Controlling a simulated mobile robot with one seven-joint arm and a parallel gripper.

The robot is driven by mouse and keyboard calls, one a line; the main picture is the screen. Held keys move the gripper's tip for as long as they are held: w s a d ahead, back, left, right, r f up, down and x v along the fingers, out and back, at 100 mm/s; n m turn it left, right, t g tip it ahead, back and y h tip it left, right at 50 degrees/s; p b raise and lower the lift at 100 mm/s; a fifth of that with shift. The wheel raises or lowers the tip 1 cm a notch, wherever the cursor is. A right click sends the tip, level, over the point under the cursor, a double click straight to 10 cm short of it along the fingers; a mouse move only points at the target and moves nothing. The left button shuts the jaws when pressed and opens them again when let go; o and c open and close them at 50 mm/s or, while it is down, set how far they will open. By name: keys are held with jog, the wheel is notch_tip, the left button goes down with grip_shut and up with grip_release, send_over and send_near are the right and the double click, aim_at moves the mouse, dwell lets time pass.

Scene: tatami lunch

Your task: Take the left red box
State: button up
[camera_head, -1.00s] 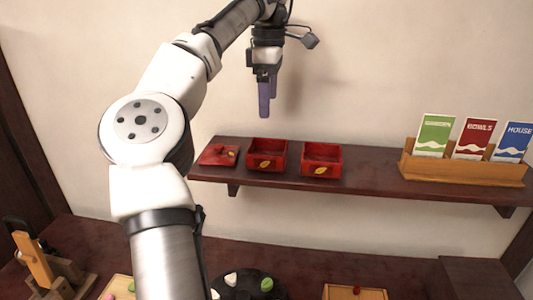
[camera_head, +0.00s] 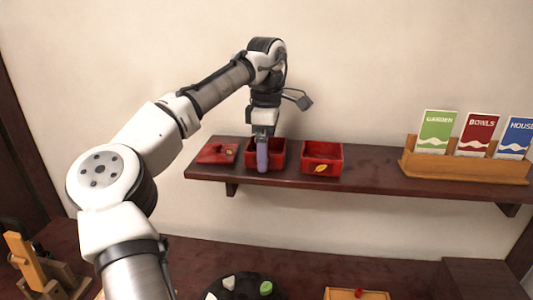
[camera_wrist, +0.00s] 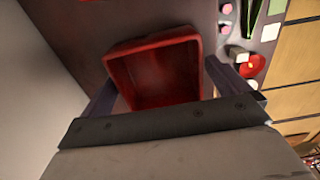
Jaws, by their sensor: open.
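The left red box (camera_head: 279,162) is an open-topped square box on the dark wall shelf. A second red box (camera_head: 322,167) with a yellow leaf mark stands to its right. My gripper (camera_head: 262,163) points down at the left box, and a purple-grey finger covers part of its front. In the wrist view, the left box (camera_wrist: 121,72) looks empty inside. The open fingers of my gripper (camera_wrist: 160,92) show on either side of it. I cannot tell whether they touch its walls.
A red lid (camera_head: 217,153) lies on the shelf (camera_head: 385,180) left of the boxes. A wooden holder (camera_head: 470,173) with green, red and blue cards stands at the right. Below is a lower table with a dark round tray (camera_head: 225,294) of small pieces.

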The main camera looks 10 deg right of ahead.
jog(key=shift+f, duration=0.25)
jog(key=c, duration=0.9)
